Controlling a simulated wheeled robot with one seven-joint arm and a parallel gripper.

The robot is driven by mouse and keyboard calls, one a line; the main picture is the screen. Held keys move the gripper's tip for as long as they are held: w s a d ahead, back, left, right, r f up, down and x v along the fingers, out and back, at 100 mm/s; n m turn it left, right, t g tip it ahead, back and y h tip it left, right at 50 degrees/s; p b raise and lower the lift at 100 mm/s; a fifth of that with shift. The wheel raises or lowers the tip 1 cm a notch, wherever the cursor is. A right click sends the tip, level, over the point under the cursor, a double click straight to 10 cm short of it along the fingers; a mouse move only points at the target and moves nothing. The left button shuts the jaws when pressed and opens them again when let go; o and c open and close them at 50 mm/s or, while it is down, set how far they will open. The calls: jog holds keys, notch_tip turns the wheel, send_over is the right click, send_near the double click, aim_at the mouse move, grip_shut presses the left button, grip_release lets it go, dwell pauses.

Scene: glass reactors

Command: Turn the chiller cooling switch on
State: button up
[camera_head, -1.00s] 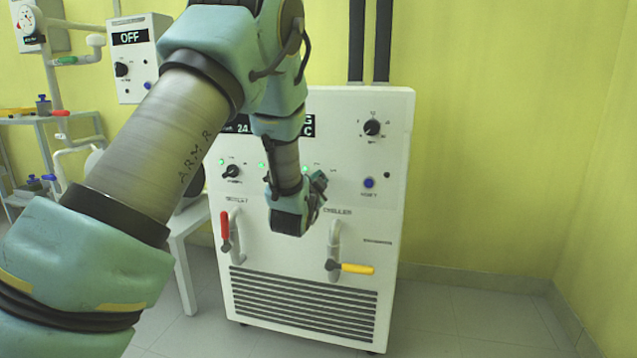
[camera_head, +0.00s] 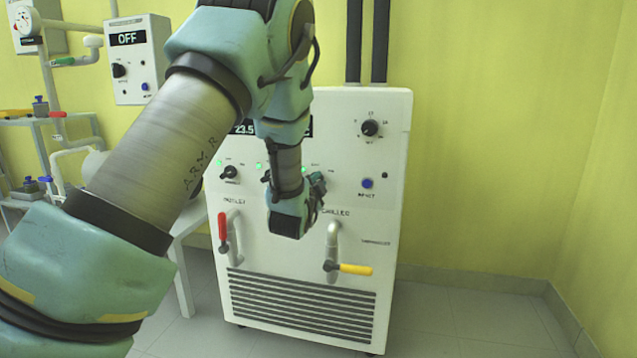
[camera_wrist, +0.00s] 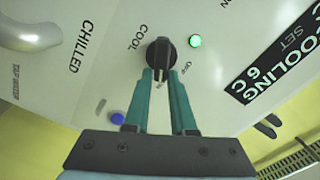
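The chiller (camera_head: 385,225) is a white cabinet with dials, lamps and a vent grille. In the wrist view its black cooling knob (camera_wrist: 160,52) is beside the words COOL and OFF. A lit green lamp (camera_wrist: 195,41) is close to the knob. My gripper (camera_wrist: 160,76) has its two teal fingers at the knob, one on each side, with a gap between them. I cannot tell whether the fingertips press on it. In the head view my gripper (camera_head: 316,190) is at the panel and my wrist hides the knob.
A display (camera_wrist: 280,55) reads COOLING SET 6 C. A blue button (camera_wrist: 117,118) is near the fingers. Below the panel are pipes with a red-handled valve (camera_head: 222,229) and a yellow-handled valve (camera_head: 350,268). Another black knob (camera_head: 231,172) is left of my wrist.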

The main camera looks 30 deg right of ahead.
jog(key=o, duration=0.4)
jog(key=shift+s+a, duration=0.1)
jog(key=p+v, duration=0.1)
jog(key=v, duration=0.9)
jog(key=shift+s+a, duration=0.2)
jog(key=shift+s, duration=0.05)
jog(key=w+a+f+n+g+y, duration=0.25)
jog(key=a+n+y, duration=0.2)
jog(key=a, duration=0.45)
jog(key=w+a+f+n+g+y, duration=0.1)
jog(key=w+a+f+n+y, duration=0.3)
jog(key=a, duration=0.5)
jog(key=s+a+n+g+y, duration=0.4)
jog(key=s+a+n+g, duration=0.55)
jog(key=s+a, duration=0.95)
jog(key=shift+n+t+h, duration=0.25)
jog(key=shift+n+t, duration=0.45)
jog(key=shift+n, duration=0.1)
jog(key=r+p, duration=1)
jog(key=w+a+r+p, duration=0.1)
jog(key=r+p, duration=1)
jog(key=w+r+p, duration=0.1)
jog(key=r+p, duration=0.9)
jog(key=shift+w+a+r, duration=0.15)
jog(key=shift+w+r, duration=0.05)
jog(key=shift+w, duration=0.05)
